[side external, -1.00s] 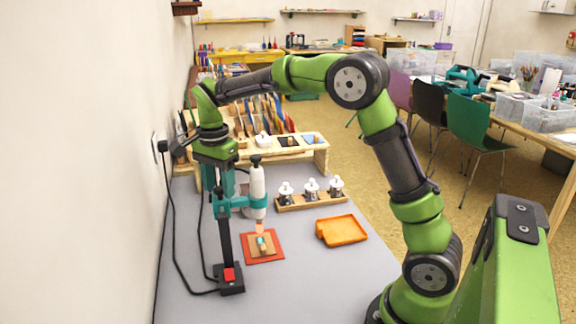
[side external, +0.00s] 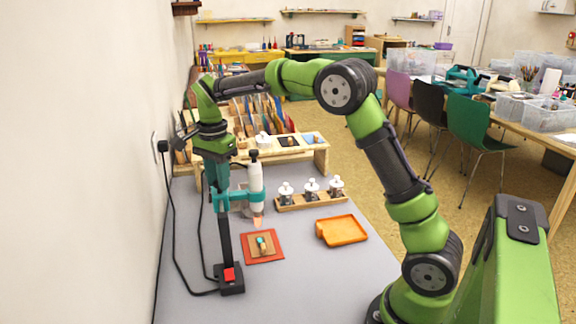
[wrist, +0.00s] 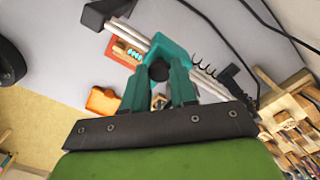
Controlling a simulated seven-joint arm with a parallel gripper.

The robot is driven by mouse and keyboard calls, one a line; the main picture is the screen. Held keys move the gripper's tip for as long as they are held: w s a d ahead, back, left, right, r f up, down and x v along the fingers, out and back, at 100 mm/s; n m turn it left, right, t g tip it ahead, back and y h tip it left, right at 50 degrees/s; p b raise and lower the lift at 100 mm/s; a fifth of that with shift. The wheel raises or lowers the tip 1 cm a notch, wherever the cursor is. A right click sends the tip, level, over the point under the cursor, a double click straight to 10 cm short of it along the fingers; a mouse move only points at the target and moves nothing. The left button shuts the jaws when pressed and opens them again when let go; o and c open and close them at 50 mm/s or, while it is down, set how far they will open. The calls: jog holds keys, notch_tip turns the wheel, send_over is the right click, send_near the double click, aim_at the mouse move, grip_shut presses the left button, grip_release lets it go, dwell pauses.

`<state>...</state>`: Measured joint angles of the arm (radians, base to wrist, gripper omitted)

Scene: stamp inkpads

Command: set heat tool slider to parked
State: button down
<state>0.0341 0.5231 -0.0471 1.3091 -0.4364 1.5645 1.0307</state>
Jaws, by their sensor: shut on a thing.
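The heat tool (side external: 256,182), with a white body and copper nozzle, hangs upright in a teal slider bracket (side external: 240,197) on a dark post (side external: 226,243). The bracket also shows in the wrist view (wrist: 167,46), with a dark round knob (wrist: 159,70) on it. My gripper (side external: 217,183) comes down from above, beside the post. In the wrist view its teal fingers (wrist: 160,78) are shut on the knob. The nozzle is above a red mat (side external: 263,248) bearing a small tan block with a teal spot. The fingers hide part of the post.
The post's base has a red switch (side external: 229,274), with a black cable along the wall. An orange tray (side external: 342,231) lies to the right. A wooden rack (side external: 310,201) holds 3 white-topped items. A wooden shelf (side external: 310,150) stands behind. The front of the table is clear.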

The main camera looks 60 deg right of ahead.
jog(key=w+d, duration=0.8)
jog(key=shift+w+d, duration=0.2)
jog(key=c, duration=0.9)
grip_release()
jog(key=shift+s+a, duration=0.1)
